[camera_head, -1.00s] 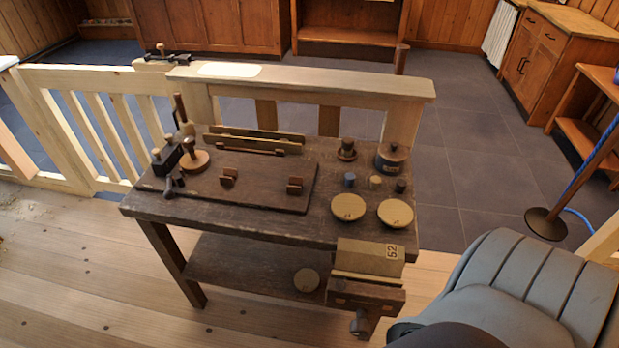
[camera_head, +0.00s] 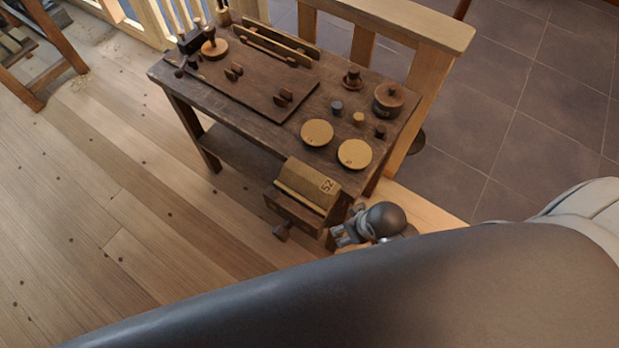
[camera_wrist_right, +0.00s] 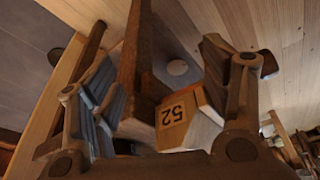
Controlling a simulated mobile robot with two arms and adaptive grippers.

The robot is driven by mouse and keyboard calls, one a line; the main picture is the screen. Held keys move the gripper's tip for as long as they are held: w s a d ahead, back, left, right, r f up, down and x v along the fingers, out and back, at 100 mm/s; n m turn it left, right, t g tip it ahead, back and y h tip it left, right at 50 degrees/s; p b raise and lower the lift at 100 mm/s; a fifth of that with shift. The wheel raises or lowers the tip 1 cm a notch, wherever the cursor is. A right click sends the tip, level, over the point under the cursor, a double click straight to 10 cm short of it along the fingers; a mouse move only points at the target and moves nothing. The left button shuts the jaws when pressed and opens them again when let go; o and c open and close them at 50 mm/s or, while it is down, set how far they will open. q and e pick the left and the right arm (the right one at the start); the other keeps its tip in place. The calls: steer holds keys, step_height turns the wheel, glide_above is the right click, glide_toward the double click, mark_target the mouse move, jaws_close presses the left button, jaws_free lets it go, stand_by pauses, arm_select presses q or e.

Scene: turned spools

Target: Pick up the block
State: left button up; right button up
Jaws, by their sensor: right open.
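A tan wooden block (camera_head: 307,184) marked 52 sits at the front of the dark workbench (camera_head: 222,110), in a dark wooden vise (camera_head: 292,213). My right gripper (camera_head: 343,238) is just right of and in front of the block, below the bench-top level, and looks apart from it. In the right wrist view the open fingers (camera_wrist_right: 158,88) spread to either side, with the marked end of the block (camera_wrist_right: 180,118) showing between them in the picture. Nothing is held. My left gripper is out of view.
Two round tan discs (camera_head: 317,133) and (camera_head: 355,153), small spools and a lidded round pot (camera_head: 388,97) stand on the bench's right part. A board (camera_head: 262,80) with small wooden holders covers the left part. A pale rail (camera_head: 410,22) runs behind.

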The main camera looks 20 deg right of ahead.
steer(key=w+a+r, duration=0.2)
steer(key=w+a+r+n+t+y, duration=0.1)
steer(key=w+a+r, duration=0.1)
steer(key=r, duration=0.1)
steer(key=w+a+r+n+y+p, duration=0.1)
steer(key=w+a+r, duration=0.1)
steer(key=r, duration=0.1)
steer(key=shift+w+a+r+t, duration=0.1)
steer(key=shift+w+t, duration=0.3)
steer(key=w+a+r+n+y+p, duration=0.1)
steer(key=w+a+r+n+y, duration=0.2)
steer(key=a+r, duration=0.1)
steer(key=m+g+p, duration=0.1)
steer(key=m+g, duration=0.1)
glide_toward(316, 175)
steer(key=x, duration=0.3)
steer(key=shift+w+a+f+p, duration=0.1)
steer(key=shift+w+a+p, duration=0.15)
steer(key=shift+a+p, duration=0.1)
steer(key=shift+a+f, duration=0.2)
steer(key=shift+f, duration=0.1)
steer(key=p+x, duration=0.1)
steer(key=x, duration=0.3)
steer(key=shift+s+d+f, duration=0.1)
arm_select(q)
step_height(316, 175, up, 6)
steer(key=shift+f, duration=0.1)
arm_select(e)
steer(key=shift+f, duration=0.3)
steer(key=c, duration=1.3)
